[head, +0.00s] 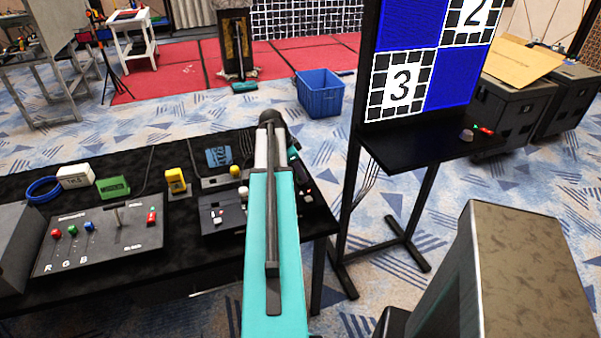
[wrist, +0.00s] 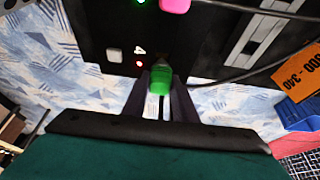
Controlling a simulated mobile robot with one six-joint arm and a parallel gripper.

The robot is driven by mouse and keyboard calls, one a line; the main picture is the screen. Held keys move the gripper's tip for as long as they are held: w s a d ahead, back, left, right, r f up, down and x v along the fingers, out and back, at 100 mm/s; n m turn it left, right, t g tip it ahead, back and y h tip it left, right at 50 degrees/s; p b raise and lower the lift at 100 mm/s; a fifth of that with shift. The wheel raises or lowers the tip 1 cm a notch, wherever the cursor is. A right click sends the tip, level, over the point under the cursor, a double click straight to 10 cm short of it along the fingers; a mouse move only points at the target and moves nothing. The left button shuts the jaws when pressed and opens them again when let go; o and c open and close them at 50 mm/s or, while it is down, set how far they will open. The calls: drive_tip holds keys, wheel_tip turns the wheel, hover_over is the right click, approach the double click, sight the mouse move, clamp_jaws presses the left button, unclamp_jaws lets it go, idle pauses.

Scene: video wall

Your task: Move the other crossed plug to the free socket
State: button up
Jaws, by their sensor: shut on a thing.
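In the wrist view my gripper (wrist: 160,88) is shut on a green plug (wrist: 160,78), one finger on each side. The plug's front end is at the near edge of the black socket panel (wrist: 205,45), beside the mark 4. A red light (wrist: 139,64) glows next to it. I cannot tell whether the plug is inside a socket or just in front of it. A pink plug (wrist: 175,5) sits farther up on the panel, beside a green light (wrist: 139,3). In the head view my teal arm hides the gripper and part of the panel (head: 222,222).
A white button (wrist: 114,54) is left of the 4. A dark cable (wrist: 265,68) crosses the panel's right side. An orange label (wrist: 297,73) is at the right. The black table (head: 150,262) holds a lever box (head: 95,245) and a yellow device (head: 175,182). The screen stand (head: 425,150) is right of my arm.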

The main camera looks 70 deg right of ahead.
drive_tip(key=shift+f+b, duration=0.7)
drive_tip(key=shift+f, duration=0.55)
idle(0.6)
drive_tip(key=o, duration=1.7)
drive_tip(key=shift+c, duration=0.2)
drive_tip(key=shift+r, duration=0.15)
drive_tip(key=shift+r+p, duration=1.75)
drive_tip(key=shift+r, duration=1.65)
drive_tip(key=shift+r, duration=0.1)
